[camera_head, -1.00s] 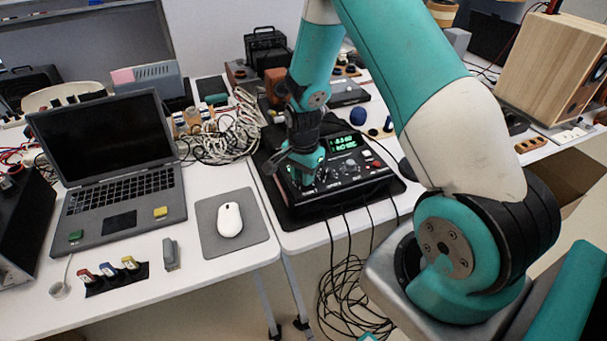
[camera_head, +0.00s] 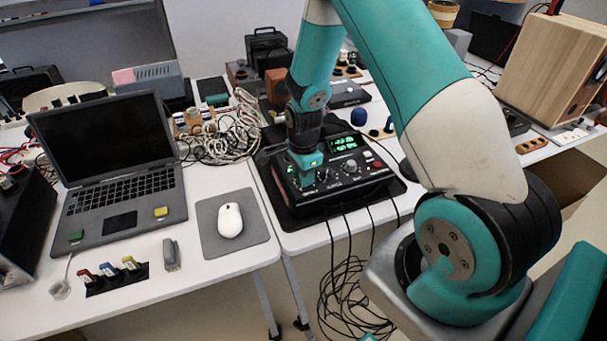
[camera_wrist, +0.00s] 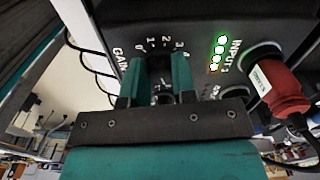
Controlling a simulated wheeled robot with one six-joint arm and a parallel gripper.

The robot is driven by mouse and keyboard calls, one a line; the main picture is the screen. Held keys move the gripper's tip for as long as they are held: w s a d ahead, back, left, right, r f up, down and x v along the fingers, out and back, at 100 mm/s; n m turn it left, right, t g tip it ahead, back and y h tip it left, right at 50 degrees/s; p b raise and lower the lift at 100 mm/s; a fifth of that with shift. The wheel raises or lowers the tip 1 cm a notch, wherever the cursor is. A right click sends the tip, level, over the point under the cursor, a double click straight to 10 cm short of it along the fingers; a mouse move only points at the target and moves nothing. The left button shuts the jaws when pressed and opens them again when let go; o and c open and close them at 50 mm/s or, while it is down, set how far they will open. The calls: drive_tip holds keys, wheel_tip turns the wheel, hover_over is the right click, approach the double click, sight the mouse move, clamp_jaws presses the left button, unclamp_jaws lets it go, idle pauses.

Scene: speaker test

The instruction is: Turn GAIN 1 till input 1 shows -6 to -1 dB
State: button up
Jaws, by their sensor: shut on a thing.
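The black audio box (camera_head: 345,190) stands on a dark mat on the table, with knobs and a green display (camera_head: 345,144). My gripper (camera_head: 307,180) points down at the left part of its panel. In the wrist view the two teal fingers of my gripper (camera_wrist: 158,78) are shut on the gain knob (camera_wrist: 162,88), which they mostly hide. The scale numbers and the GAIN lettering (camera_wrist: 121,58) show around it. Right of the knob, a column of lit lights (camera_wrist: 218,53), green with yellow-orange at one end, stands beside the INPUT lettering. The display digits are too small to read.
A red plug (camera_wrist: 280,88) sits in a socket close to the right of the fingers. Black cables (camera_head: 352,290) hang from the box's front edge. A laptop (camera_head: 110,170) and a mouse (camera_head: 230,220) on a pad are to the left.

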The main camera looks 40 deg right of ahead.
drive_tip(key=shift+w, duration=0.1)
drive_tip(key=o, duration=0.9)
drive_tip(key=shift+r, duration=0.15)
wheel_tip(320, 180, up, 17)
drive_tip(key=shift+r+b, duration=0.1)
drive_tip(key=shift+b, duration=0.35)
drive_tip(key=s+a+r+n+y, duration=0.1)
drive_tip(key=s+a+r+n, duration=0.35)
drive_tip(key=a+n, duration=0.25)
drive_tip(key=s+a+r+n+y, duration=0.1)
drive_tip(key=s+a+r+n, duration=0.2)
drive_tip(key=s+a+n, duration=0.6)
drive_tip(key=s+n, duration=0.1)
drive_tip(key=s+a+r+n+y, duration=0.1)
drive_tip(key=s+a+n, duration=0.2)
drive_tip(key=s+n, duration=0.1)
drive_tip(key=s+a+r+n+y, duration=0.1)
drive_tip(key=s+a+n, duration=0.2)
drive_tip(key=n, duration=0.3)
drive_tip(key=shift+s+r, duration=0.25)
drive_tip(key=shift+s, duration=0.25)
